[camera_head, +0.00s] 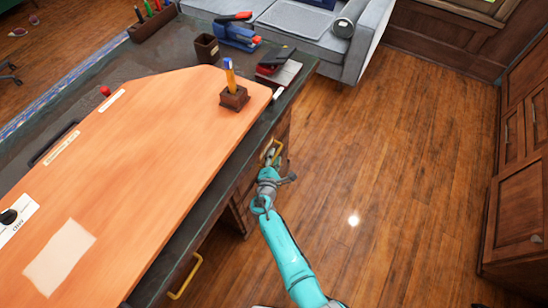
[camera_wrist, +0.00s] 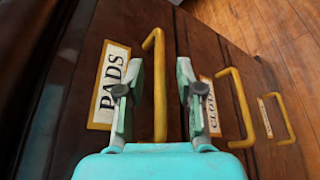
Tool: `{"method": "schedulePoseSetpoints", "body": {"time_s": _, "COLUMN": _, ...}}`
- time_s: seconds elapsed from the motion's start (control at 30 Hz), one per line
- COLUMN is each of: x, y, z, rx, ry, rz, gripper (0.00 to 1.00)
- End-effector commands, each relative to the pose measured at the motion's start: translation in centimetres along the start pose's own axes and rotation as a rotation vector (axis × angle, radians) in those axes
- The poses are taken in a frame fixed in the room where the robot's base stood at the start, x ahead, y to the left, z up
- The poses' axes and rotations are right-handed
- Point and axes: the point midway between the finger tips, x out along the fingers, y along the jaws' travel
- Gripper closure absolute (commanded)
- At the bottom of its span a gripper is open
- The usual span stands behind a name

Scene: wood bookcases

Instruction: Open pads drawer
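The pads drawer (camera_wrist: 84,105) has a dark wood front with a white PADS label (camera_wrist: 110,85) in a yellow frame. Its yellow bar handle (camera_wrist: 158,85) runs between the two fingers of my teal gripper (camera_wrist: 160,70) in the wrist view. The fingers stand apart, one on each side of the handle, with gaps visible. The drawer front looks about level with its neighbours. In the head view my gripper (camera_head: 271,168) is at the right side of the desk, by a yellow handle (camera_head: 274,150); the drawer front is mostly hidden there.
A second labelled drawer has a yellow handle (camera_wrist: 240,105), and another handle (camera_wrist: 281,118) lies beyond it. The desk top (camera_head: 150,130) holds a pen cup (camera_head: 234,98) and staplers. Open wood floor (camera_head: 400,160) lies right of the desk; a cabinet (camera_head: 520,200) stands far right.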

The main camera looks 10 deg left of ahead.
Motion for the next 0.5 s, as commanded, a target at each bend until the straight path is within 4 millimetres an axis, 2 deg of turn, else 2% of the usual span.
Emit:
{"method": "schedulePoseSetpoints", "body": {"time_s": 0.3, "x": 0.24, "y": 0.00, "z": -0.01, "rx": 0.000, "ry": 0.000, "rz": 0.000, "gripper": 0.64}}
{"method": "schedulePoseSetpoints", "body": {"time_s": 0.33, "x": 0.24, "y": 0.00, "z": 0.00, "rx": 0.000, "ry": 0.000, "rz": 0.000, "gripper": 0.69}}
{"method": "schedulePoseSetpoints", "body": {"time_s": 0.47, "x": 0.23, "y": 0.00, "z": -0.01, "rx": 0.000, "ry": 0.000, "rz": 0.000, "gripper": 1.00}}
{"method": "schedulePoseSetpoints", "body": {"time_s": 0.5, "x": 0.23, "y": 0.00, "z": 0.00, "rx": 0.000, "ry": 0.000, "rz": 0.000, "gripper": 1.00}}
